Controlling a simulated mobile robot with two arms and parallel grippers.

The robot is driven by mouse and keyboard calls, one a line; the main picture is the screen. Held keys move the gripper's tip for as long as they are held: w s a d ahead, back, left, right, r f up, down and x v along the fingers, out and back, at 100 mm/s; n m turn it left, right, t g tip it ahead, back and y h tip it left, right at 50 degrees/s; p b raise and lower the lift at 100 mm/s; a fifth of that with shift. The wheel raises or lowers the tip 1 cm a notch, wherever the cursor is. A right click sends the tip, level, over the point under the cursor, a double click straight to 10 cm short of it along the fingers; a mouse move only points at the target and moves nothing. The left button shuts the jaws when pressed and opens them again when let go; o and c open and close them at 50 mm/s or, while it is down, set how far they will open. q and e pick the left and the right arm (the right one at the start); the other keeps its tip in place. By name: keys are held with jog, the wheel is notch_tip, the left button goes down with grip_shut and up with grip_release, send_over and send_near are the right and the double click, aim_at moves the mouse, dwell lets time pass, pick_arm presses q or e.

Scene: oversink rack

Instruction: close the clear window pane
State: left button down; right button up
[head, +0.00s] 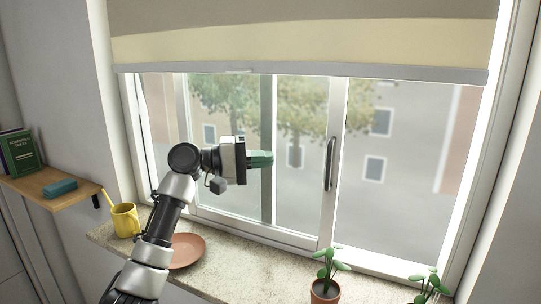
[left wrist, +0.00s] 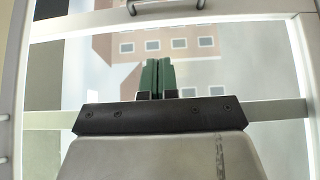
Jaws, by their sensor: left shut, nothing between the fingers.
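The clear window pane (head: 300,200) is set in a white frame and has a grey vertical handle (head: 331,163) on its right stile. A darker upright bar (head: 266,205) shows through its glass. Right of the handle stile is a wide bright section (head: 400,190); I cannot tell whether it holds glass. My left gripper (head: 268,159) is shut and empty, its green fingers pointing right in front of the pane, left of the handle and apart from it. In the left wrist view the green fingertips (left wrist: 158,62) are together, with a grey handle (left wrist: 165,5) at the top edge.
On the sill (head: 225,265) are a yellow mug (head: 125,220), a terracotta plate (head: 187,250) and two potted plants (head: 325,288) (head: 428,285). A blind (head: 300,45) covers the top. A wooden shelf (head: 75,190) with books (head: 20,152) is at left.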

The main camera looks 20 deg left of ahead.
pick_arm(q)
jog(key=p+x, duration=0.1)
jog(key=x, duration=0.2)
jog(key=s+p+x, duration=0.1)
jog(key=x, duration=0.2)
jog(key=d+p+x, duration=0.1)
jog(key=x, duration=0.2)
jog(key=shift+s, duration=0.25)
jog(key=shift+s+d, duration=0.25)
jog(key=shift+d, duration=0.4)
pick_arm(e)
notch_tip(320, 180, up, 4)
jog(key=shift+f, duration=0.1)
jog(key=shift+s, duration=0.15)
